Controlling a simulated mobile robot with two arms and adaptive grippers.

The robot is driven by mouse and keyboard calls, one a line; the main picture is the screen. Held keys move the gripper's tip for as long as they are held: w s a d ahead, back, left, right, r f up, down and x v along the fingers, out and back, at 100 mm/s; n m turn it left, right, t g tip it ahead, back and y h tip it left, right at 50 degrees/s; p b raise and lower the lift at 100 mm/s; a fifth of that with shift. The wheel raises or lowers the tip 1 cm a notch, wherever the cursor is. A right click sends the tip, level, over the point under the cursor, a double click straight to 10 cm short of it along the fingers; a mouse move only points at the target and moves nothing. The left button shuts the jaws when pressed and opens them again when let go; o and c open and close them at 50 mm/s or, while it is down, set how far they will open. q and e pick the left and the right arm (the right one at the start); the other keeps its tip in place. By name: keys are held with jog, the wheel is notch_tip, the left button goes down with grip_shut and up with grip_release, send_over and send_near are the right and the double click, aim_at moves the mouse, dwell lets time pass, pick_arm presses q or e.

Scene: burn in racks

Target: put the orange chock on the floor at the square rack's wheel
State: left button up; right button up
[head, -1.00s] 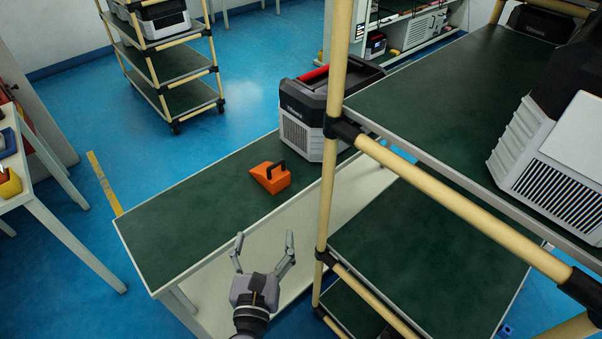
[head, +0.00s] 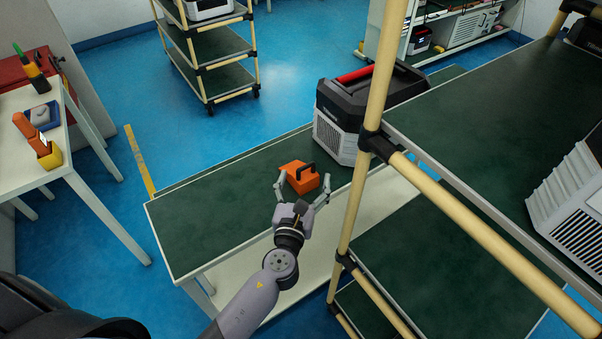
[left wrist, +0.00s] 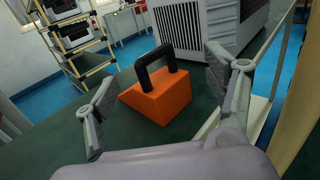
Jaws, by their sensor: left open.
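The orange chock (head: 297,178), a wedge with a black handle, sits on the green-topped bench (head: 215,222). My left gripper (head: 303,192) is open and reaches over the bench edge, its fingers close to the chock's near side. In the left wrist view the chock (left wrist: 160,98) lies ahead, between and just beyond the open fingertips (left wrist: 165,95). Its handle stands up and nothing is held. The near rack of cream tubes (head: 378,85) stands right of the gripper; its wheels are not visible. A farther rack (head: 207,58) has dark wheels on the blue floor. My right gripper is not in view.
A grey and black power unit (head: 345,115) stands on the bench behind the chock. The near rack's post rises close to my gripper's right. A white table (head: 70,160) with tools is at the left. Blue floor (head: 150,105) is open between table and racks.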

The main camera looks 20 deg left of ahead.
aim_at(308, 170)
pick_arm(q)
jog(key=w, duration=0.5)
jog(key=shift+w+a+p, duration=0.1)
jog(key=shift+a+p, duration=0.15)
jog(key=shift+p, duration=0.05)
jog(key=shift+c, duration=0.2)
jog(key=c, duration=1.7)
grip_shut()
jog(key=shift+r, duration=0.1)
